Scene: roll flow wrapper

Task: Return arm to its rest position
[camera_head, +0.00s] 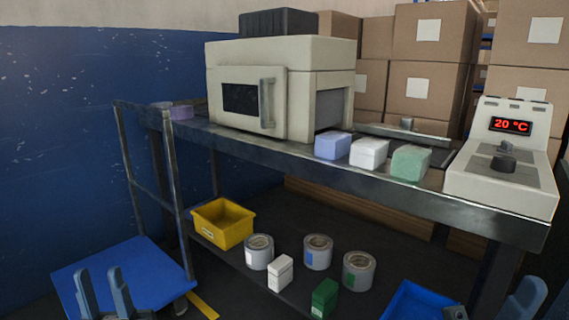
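My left gripper (102,280) is at the bottom left, in front of the blue platform of a cart. Its two fingers point up and stand apart, with nothing between them. My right gripper (527,296) is only partly in view at the bottom right corner. One blue-grey finger shows clearly there, and the rest is cut off by the picture edge, so its opening cannot be judged. Neither gripper visibly touches anything.
A metal bench (300,155) carries a cream wrapping machine (240,90), blue, white and green blocks, and a device (505,160) reading 20 °C. The lower shelf holds a yellow bin (222,222), tape-like cans and small boxes. A blue tray (415,302) is beside my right gripper.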

